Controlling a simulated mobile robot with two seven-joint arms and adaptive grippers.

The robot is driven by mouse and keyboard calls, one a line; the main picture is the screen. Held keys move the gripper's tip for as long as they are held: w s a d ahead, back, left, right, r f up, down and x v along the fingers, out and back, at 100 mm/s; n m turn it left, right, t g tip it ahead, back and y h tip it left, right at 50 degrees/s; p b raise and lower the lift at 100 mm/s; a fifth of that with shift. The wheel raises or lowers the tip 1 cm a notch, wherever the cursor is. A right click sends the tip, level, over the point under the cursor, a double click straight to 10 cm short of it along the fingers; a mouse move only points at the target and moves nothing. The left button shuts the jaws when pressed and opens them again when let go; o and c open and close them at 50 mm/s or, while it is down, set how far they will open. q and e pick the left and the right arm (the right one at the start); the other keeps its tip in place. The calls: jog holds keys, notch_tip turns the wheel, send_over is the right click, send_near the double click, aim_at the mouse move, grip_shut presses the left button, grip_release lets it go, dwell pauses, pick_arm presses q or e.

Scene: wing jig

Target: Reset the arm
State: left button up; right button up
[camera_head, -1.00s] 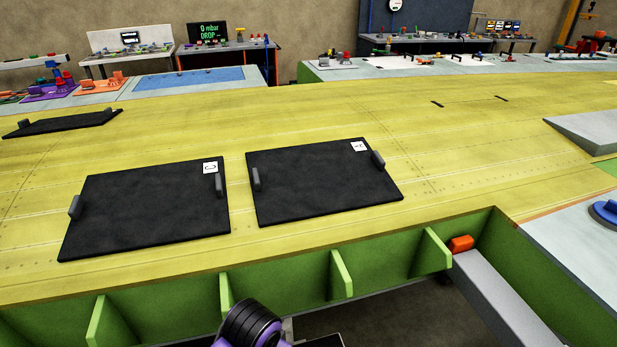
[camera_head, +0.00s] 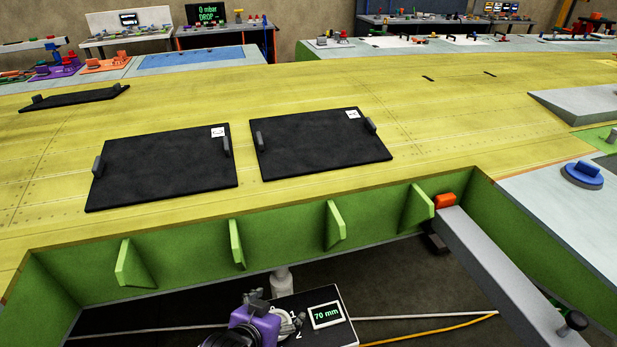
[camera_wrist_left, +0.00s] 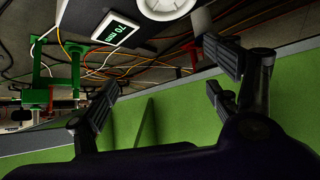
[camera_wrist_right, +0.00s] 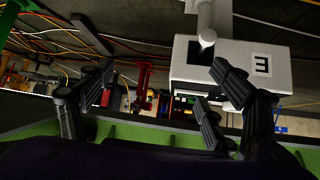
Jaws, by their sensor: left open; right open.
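My left gripper (camera_wrist_left: 163,78) is open and empty in the left wrist view, its fingers spread in front of a green rib wall (camera_wrist_left: 180,118). In the head view a purple and black part of my left arm shows low in the middle, beside a dark box with a "70 mm" display (camera_head: 326,314). That display also shows in the left wrist view (camera_wrist_left: 118,29). The right gripper is out of the head view.
The yellow wing skin (camera_head: 300,90) carries black panels with grey handles (camera_head: 160,168) (camera_head: 320,143). Green ribs (camera_head: 237,244) line the open bay below its front edge. A grey beam (camera_head: 505,275) with an orange block (camera_head: 445,200) bounds the bay at right. Cables lie on the floor.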

pick_arm(q)
jog(key=s+a+f+n+y, duration=0.1)
jog(key=s+a+f, duration=0.4)
jog(key=s, duration=0.4)
jog(key=s+a+f+n+y, duration=0.2)
jog(key=s+a+f, duration=0.4)
jog(key=s, duration=0.3)
jog(key=shift+s+a, duration=0.25)
